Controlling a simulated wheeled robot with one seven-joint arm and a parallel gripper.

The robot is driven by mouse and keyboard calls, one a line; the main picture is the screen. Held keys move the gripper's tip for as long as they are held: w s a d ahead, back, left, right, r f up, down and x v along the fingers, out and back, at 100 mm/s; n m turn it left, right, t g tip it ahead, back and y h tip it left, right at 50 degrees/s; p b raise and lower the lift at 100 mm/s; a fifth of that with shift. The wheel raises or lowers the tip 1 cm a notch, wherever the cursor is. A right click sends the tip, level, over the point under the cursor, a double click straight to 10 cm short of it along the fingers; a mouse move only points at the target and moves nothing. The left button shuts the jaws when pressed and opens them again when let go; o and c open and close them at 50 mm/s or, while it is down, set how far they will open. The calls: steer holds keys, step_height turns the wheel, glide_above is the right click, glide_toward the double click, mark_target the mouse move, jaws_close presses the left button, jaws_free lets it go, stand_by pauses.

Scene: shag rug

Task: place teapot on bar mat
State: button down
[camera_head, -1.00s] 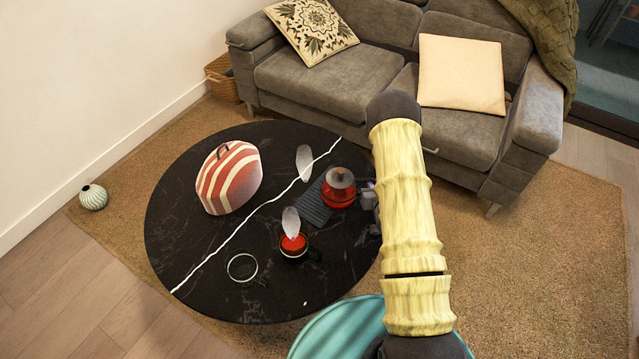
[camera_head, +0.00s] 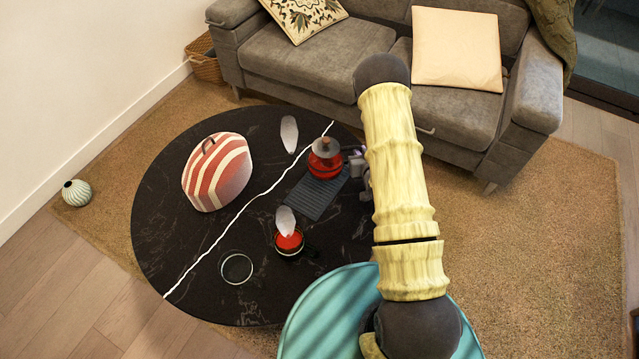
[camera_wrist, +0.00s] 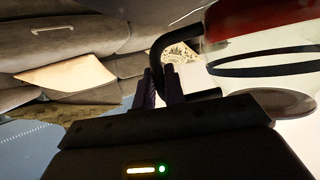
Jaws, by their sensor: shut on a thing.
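The red teapot (camera_head: 325,163) with a grey lid is at the right part of the black round table, at the back end of the dark ribbed bar mat (camera_head: 313,197). In the head view it overlaps the mat's far end; I cannot tell whether it touches the mat or hangs above it. My gripper (camera_head: 357,163) is at the teapot's right side, partly hidden by my arm. In the wrist view my gripper (camera_wrist: 165,88) is shut on the dark handle of the teapot (camera_wrist: 262,62), whose glass and red body fill the upper right.
A red-and-white striped domed object (camera_head: 217,172) stands on the table (camera_head: 180,258) at left. A mug with red contents (camera_head: 289,242) is near the mat's front end. A clear glass dish (camera_head: 237,268) sits front left. A pale upright piece (camera_head: 289,134) stands behind.

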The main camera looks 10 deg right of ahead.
steer(key=w+a+r+n+g+y+b, duration=0.5)
steer(key=a+r+n+y+b, duration=0.1)
steer(key=n+y+b, duration=0.4)
steer(key=shift+w+a+r+n+g+y, duration=0.15)
steer(key=shift+w+r+n+g+y, duration=0.2)
steer(key=shift+r+g, duration=0.1)
steer(key=shift+f+b, duration=1.35)
steer(key=shift+f, duration=1.15)
